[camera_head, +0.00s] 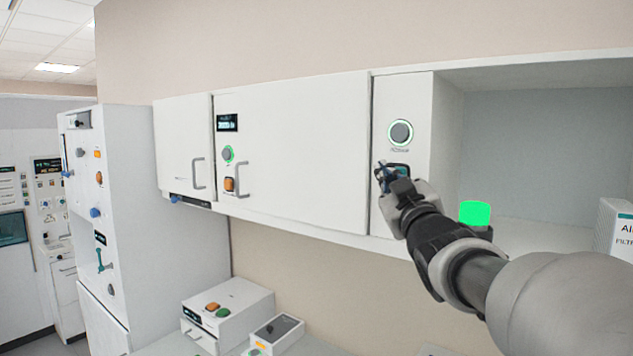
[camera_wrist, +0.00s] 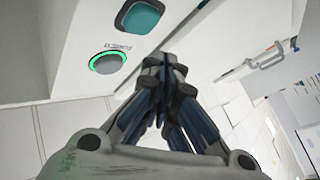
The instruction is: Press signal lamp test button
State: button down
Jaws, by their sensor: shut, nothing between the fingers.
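A round grey button (camera_head: 400,132) with a lit green ring is on the narrow white panel left of the open shelf; its small label is not readable. It also shows at the upper left of the wrist view (camera_wrist: 107,64). A teal rectangular part in a dark frame (camera_head: 399,169) sits below it, partly hidden by my gripper, and shows clear in the wrist view (camera_wrist: 142,17). My gripper (camera_head: 383,176) is shut and empty, with its fingertips in front of the lower panel. I cannot tell whether they touch it. No readable label names the signal lamp test button.
A bright green block (camera_head: 475,213) shows at the open shelf, behind my arm. A white control box (camera_head: 228,312) stands below.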

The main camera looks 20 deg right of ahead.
jog(key=shift+s+a+b, duration=0.7)
jog(key=shift+s+a, duration=0.15)
jog(key=shift+a, duration=0.2)
jog(key=s+a+f+m+g+b, duration=0.1)
jog(key=s+a+f+g+b, duration=0.2)
jog(key=f, duration=0.7)
jog(key=s+a+f+m+g+b, duration=0.1)
jog(key=s+a+f+g+b, duration=0.3)
jog(key=f, duration=0.6)
jog(key=s+f+m+g+b, duration=0.25)
jog(key=s+f, duration=0.25)
jog(key=f, duration=0.6)
jog(key=s+a+f+g+y+b, duration=0.1)
jog(key=s+a+f+g+b, duration=0.2)
jog(key=s+f, duration=0.7)
jog(key=s+a+f+g+y+b, duration=0.2)
jog(key=s+a+f+g+b, duration=0.1)
jog(key=s+f, duration=0.7)
notch_tip(320, 180, down, 2)
jog(key=shift+a+f+n+g+b, duration=0.2)
jog(key=shift+a+n+g+b, duration=0.2)
jog(key=shift+a, duration=0.7)
